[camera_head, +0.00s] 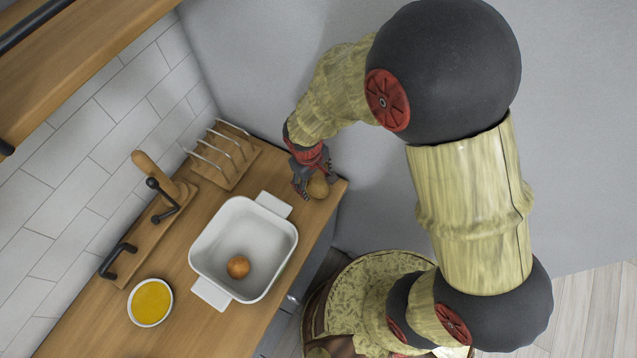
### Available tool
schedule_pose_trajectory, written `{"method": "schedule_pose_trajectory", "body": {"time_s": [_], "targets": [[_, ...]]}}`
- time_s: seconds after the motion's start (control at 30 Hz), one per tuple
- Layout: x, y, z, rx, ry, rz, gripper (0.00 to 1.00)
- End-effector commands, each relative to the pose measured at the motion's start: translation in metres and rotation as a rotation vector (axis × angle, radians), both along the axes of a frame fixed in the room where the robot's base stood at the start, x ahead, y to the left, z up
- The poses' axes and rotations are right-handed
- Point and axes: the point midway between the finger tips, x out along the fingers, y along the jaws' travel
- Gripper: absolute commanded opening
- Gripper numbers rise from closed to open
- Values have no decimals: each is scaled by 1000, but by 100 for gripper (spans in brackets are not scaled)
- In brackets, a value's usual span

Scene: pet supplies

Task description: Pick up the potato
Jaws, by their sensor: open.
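A brown potato (318,187) lies on the wooden counter near its far right corner. My gripper (310,185) is open and reaches down at the potato, with its dark fingers beside it. Part of the potato is hidden by a finger, and I cannot tell whether they touch. A smaller round orange-brown item (238,267) lies inside the white baking dish; I cannot tell what it is.
The white baking dish (279,238) with two handles stands on the counter (190,325) close to my gripper. A wire rack on a wooden base (224,152), a board with black handles (150,235) and a bowl of yellow contents (150,302) stand nearby. A tiled wall bounds the left.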

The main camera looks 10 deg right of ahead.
Motion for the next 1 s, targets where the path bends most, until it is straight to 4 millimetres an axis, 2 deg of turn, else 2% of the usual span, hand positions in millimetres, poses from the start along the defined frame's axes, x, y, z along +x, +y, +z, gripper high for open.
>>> {"method": "schedule_pose_trajectory", "body": {"time_s": [0.17, 0.47, 0.7, 1.0], "targets": [[1, -3, -14, -1, 1, 0, 63], [5, -9, -52, 1, 0, -1, 63], [6, -8, -53, 2, -3, -1, 63], [6, -8, -53, 2, -3, -1, 46]]}}
